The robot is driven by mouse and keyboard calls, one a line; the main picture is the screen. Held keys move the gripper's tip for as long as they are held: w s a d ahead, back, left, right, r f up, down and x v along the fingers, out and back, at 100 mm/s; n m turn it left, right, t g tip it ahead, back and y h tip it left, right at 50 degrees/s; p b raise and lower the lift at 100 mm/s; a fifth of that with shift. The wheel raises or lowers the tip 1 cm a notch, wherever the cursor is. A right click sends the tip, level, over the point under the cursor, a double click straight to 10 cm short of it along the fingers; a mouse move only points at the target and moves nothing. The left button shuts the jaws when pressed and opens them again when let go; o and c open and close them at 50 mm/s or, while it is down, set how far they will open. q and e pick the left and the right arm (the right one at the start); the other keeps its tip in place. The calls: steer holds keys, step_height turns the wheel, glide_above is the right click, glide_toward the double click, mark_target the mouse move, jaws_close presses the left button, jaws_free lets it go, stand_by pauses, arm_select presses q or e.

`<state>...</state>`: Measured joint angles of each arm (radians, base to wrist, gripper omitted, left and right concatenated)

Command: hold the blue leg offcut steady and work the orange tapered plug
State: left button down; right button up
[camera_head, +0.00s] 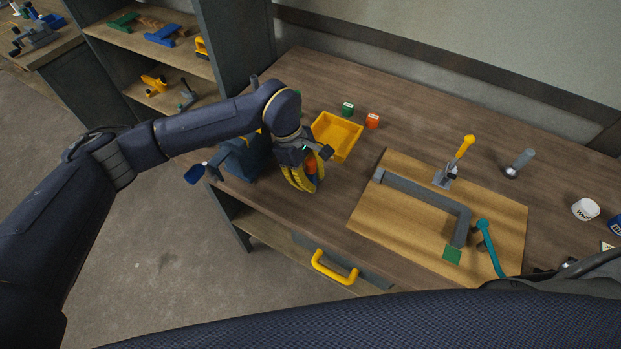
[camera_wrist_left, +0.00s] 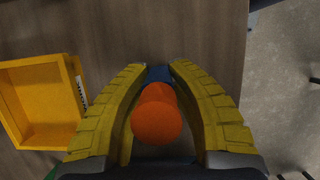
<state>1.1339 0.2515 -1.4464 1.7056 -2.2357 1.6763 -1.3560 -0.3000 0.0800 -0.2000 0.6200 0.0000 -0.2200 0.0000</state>
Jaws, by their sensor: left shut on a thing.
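The orange tapered plug (camera_wrist_left: 157,115) stands between the yellow fingers of my left gripper (camera_wrist_left: 158,68) in the left wrist view, its round end towards the camera. The blue leg offcut (camera_wrist_left: 157,74) shows beyond the plug, between the fingertips, which are shut on it. Most of the offcut is hidden by the plug and fingers. In the head view my left gripper (camera_head: 303,182) points down at the table's left end, and the plug (camera_head: 311,166) shows as a small orange patch beside its fingers. How deep the plug sits cannot be told. My right gripper is not in view.
A yellow tray (camera_head: 352,136) lies close to the right of my left gripper.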

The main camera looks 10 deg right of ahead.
arm_select(q)
steer(key=shift+n, duration=0.3)
stand_by(1.1)
steer(key=c, duration=1.3)
jaws_free()
jaws_close()
steer(key=c, duration=0.5)
jaws_free()
steer(key=shift+c, duration=0.2)
jaws_close()
